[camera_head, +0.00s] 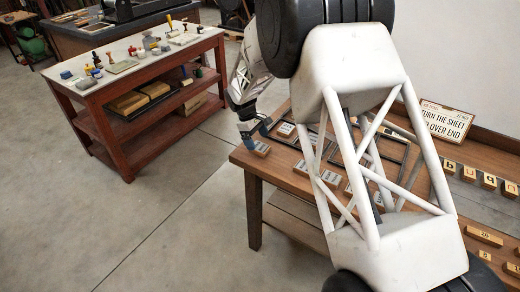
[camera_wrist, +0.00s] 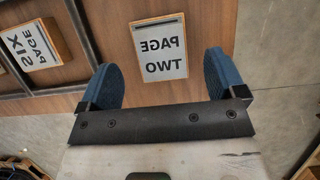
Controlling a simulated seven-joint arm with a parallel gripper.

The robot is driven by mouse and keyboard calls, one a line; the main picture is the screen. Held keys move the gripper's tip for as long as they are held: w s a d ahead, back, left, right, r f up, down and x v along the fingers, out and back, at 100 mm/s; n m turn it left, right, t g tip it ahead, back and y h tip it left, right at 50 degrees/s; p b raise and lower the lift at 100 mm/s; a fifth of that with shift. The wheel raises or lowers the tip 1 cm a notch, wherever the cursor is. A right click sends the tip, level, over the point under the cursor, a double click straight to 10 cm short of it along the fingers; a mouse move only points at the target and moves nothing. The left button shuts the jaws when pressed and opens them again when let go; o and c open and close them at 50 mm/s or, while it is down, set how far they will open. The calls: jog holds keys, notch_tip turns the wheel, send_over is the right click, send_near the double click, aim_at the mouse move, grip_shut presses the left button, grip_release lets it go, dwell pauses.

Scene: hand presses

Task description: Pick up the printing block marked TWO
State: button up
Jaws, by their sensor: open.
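The printing block marked PAGE TWO (camera_wrist: 161,47), with mirrored black letters on a pale face, lies on the wooden table in the wrist view. It shows between the two blue fingers of my gripper (camera_wrist: 160,70), which is open and empty. In the head view my gripper (camera_head: 256,130) is just above a small block (camera_head: 261,149) at the table's left corner, which appears to be the same one. I cannot tell the exact height gap. A block marked PAGE SIX (camera_wrist: 30,45) lies to the left in the wrist view, inside a dark frame.
Dark metal frames (camera_head: 392,150) and several other blocks (camera_head: 331,178) lie on the wooden table (camera_head: 240,160), partly hidden by my arm. A sign (camera_head: 446,122) stands at the back. A separate red-brown bench (camera_head: 125,130) with small tools stands at the left. Bare floor lies between.

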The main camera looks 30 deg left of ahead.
aim_at(260, 147)
jog(key=shift+x, duration=1.55)
jog(key=shift+c, duration=0.3)
jog(key=c, duration=1)
